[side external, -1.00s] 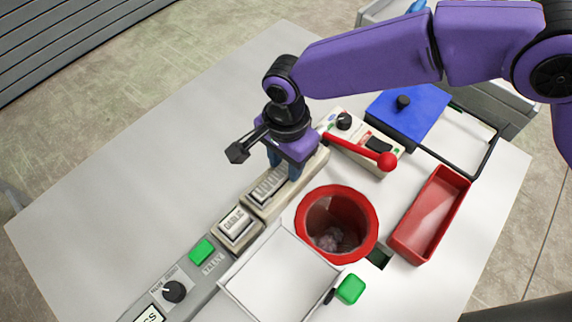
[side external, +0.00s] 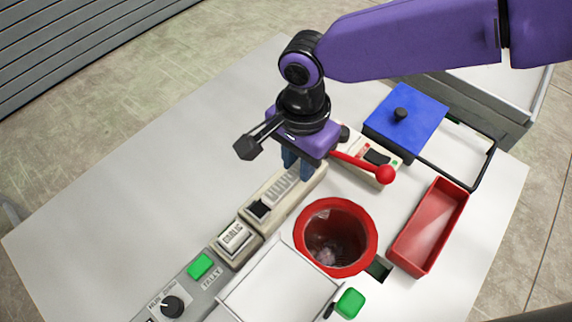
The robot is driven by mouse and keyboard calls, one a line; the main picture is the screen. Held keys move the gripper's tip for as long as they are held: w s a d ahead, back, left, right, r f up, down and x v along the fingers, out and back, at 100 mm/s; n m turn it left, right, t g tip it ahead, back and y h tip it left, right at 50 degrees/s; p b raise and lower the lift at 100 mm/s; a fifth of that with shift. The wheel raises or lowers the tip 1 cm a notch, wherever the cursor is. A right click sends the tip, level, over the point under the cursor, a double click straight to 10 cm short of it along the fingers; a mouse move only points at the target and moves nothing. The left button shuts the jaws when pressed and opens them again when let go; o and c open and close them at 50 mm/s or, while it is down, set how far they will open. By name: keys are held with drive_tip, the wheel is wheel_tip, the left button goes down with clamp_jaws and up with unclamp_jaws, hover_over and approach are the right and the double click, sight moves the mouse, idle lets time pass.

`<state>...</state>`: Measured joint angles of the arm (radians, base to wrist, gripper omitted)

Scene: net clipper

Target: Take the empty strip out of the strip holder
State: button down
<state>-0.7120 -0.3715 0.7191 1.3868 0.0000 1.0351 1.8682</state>
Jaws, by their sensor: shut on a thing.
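The strip holder (side external: 302,194) is a beige block in the row of devices at the middle of the table. A pale ribbed strip (side external: 279,188) is at the holder, with a dark recess (side external: 258,210) exposed beyond its lower-left end. My gripper (side external: 298,170) is over the upper-right part of the holder, its blue fingers shut on the strip's far end. The fingertips and the gripped end are partly hidden. I cannot tell whether the strip is fully clear of the holder.
A red-rimmed bin (side external: 337,237) stands close in front. A red-knobbed lever (side external: 385,174) is just right of my gripper. A blue lidded box (side external: 405,120), a red tray (side external: 430,226) and a white tray (side external: 280,287) stand nearby. The table's left side is clear.

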drive_tip(key=s+d+r, duration=0.6)
drive_tip(key=d, duration=0.3)
drive_tip(key=shift+d+r, duration=0.25)
drive_tip(key=shift+r, duration=0.1)
